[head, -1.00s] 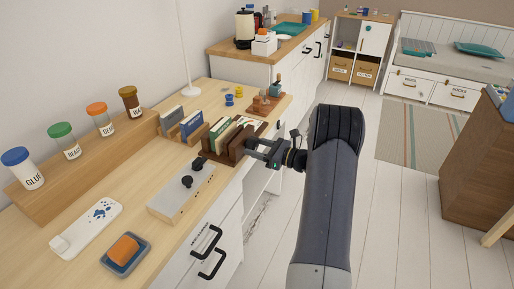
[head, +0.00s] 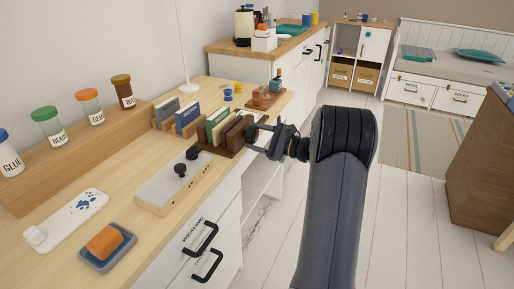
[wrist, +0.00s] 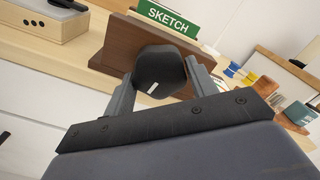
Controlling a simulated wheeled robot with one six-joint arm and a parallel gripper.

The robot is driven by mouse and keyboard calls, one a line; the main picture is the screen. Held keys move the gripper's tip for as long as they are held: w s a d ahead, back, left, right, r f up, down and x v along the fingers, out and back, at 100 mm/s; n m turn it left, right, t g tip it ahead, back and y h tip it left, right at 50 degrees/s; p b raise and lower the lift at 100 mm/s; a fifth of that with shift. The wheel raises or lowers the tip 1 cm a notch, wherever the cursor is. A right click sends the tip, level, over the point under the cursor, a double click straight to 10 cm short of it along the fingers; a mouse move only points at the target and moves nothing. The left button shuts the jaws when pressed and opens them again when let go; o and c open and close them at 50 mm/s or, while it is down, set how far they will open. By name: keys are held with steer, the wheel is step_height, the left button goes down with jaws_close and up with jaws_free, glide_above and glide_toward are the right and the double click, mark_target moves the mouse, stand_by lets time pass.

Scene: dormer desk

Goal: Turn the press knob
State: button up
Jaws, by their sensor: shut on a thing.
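The press is a brown wooden book press (head: 231,150) near the front edge of the desk, with a green book labelled SKETCH (wrist: 168,17) behind its front board in the wrist view. Its knob (wrist: 159,72) is dark, faceted, with a short white mark, and sits in front of the brown board. My gripper (head: 254,137) reaches the press from the right. In the wrist view its two fingers (wrist: 160,84) are on either side of the knob, shut on it. In the head view the knob is hard to make out between the fingers.
A small wooden stand with a bottle (head: 268,95) is beyond.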

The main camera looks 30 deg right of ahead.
steer(key=n+b, duration=0.1)
steer(key=b, duration=0.1)
steer(key=n+b, duration=0.3)
steer(key=shift+f+n+b, duration=0.25)
steer(key=shift+n+b, duration=0.05)
steer(key=shift+b, duration=0.1)
steer(key=n+b, duration=0.3)
steer(key=b, duration=0.1)
steer(key=shift+n+b, duration=0.4)
steer(key=n+b, duration=0.2)
steer(key=b, duration=0.1)
steer(key=shift+r+n, duration=0.15)
steer(key=shift+n, duration=0.15)
steer(key=n+b, duration=0.2)
steer(key=shift+r+n, duration=0.15)
steer(key=shift+n, duration=0.25)
steer(key=n, duration=0.3)
steer(key=shift+r+n+b, duration=0.2)
steer(key=shift+n+b, duration=0.1)
steer(key=shift+b, duration=0.05)
steer(key=n, duration=0.3)
steer(key=shift+n, duration=0.3)
steer(key=n, duration=0.3)
steer(key=shift+a+n, duration=0.1)
steer(key=shift+n, duration=1.8)
